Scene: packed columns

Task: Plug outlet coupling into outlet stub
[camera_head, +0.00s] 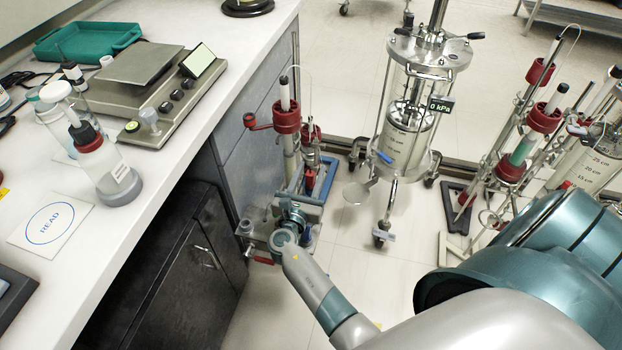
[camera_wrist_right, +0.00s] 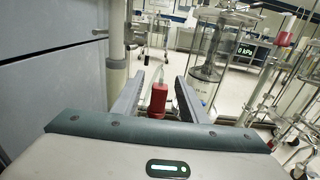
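My right gripper (camera_head: 290,218) reaches in from the bottom right of the head view, low beside the bench column with red collars (camera_head: 287,117). In the right wrist view its two fingers (camera_wrist_right: 158,86) are apart. A red fitting with a pale tip (camera_wrist_right: 157,100) shows between them, with gaps on both sides; no contact shows. A small red part (camera_head: 310,181) is at the column's blue-framed stand in the head view. I cannot tell for sure which part is the outlet coupling. The outlet stub is not clearly visible. My left gripper is not in view.
The white bench (camera_head: 185,140) and its grey cabinet front (camera_head: 225,150) stand close on the left. A wheeled clear vessel (camera_head: 409,110) with a 0 kPa display stands behind. More red-collared columns (camera_head: 543,118) stand at the right. Floor (camera_head: 345,240) shows between them.

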